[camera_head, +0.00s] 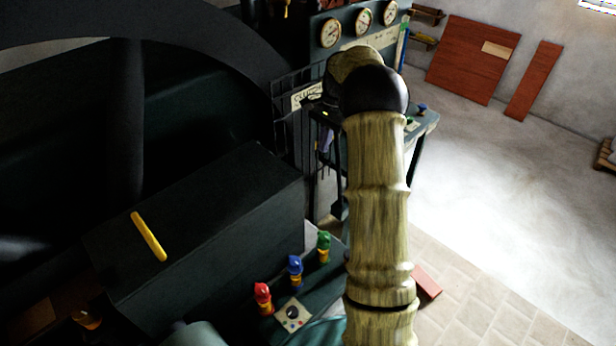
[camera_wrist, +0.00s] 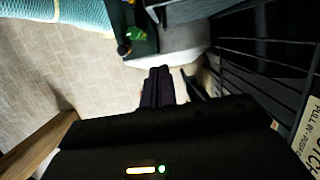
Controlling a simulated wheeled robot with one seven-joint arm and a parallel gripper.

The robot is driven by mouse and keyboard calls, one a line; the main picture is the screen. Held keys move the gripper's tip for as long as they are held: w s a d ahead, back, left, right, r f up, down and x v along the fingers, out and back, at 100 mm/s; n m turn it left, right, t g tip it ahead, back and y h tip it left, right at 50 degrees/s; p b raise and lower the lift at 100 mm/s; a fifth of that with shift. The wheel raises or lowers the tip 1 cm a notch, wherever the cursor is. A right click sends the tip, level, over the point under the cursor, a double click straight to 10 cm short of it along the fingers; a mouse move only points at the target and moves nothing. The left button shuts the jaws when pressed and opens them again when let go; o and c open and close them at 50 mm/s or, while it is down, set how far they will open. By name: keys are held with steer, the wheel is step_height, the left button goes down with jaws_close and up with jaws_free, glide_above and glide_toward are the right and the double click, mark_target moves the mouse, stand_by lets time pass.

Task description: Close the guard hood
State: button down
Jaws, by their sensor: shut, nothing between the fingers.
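The guard hood (camera_head: 215,225) is a dark box-shaped cover with a yellow bar handle (camera_head: 149,237) on its face, at the lower left of the head view. I cannot tell how far open it stands. My gripper (camera_wrist: 158,72) shows in the wrist view with its dark fingers together and empty. In the head view my gripper (camera_head: 326,148) is partly hidden beside my arm, up and right of the hood and well apart from it. The hood and its handle are not recognisable in the wrist view.
Red (camera_head: 262,298), blue (camera_head: 294,271) and green (camera_head: 323,246) knobs stand on a ledge right of the hood, near a dial plate (camera_head: 292,314). A dark railing (camera_head: 290,135) and a small table (camera_head: 424,122) stand behind. The floor (camera_head: 500,190) at right is mostly clear.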

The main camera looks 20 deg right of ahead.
steer(key=s+a+f+p, duration=0.2)
steer(key=a+f+p, duration=0.3)
steer(key=f, duration=0.4)
steer(key=shift+s+a+f+p, duration=0.15)
steer(key=shift+s+a+p, duration=0.05)
steer(key=shift+a+p, duration=0.2)
steer(key=shift+s+a, duration=0.1)
steer(key=shift+a, duration=0.15)
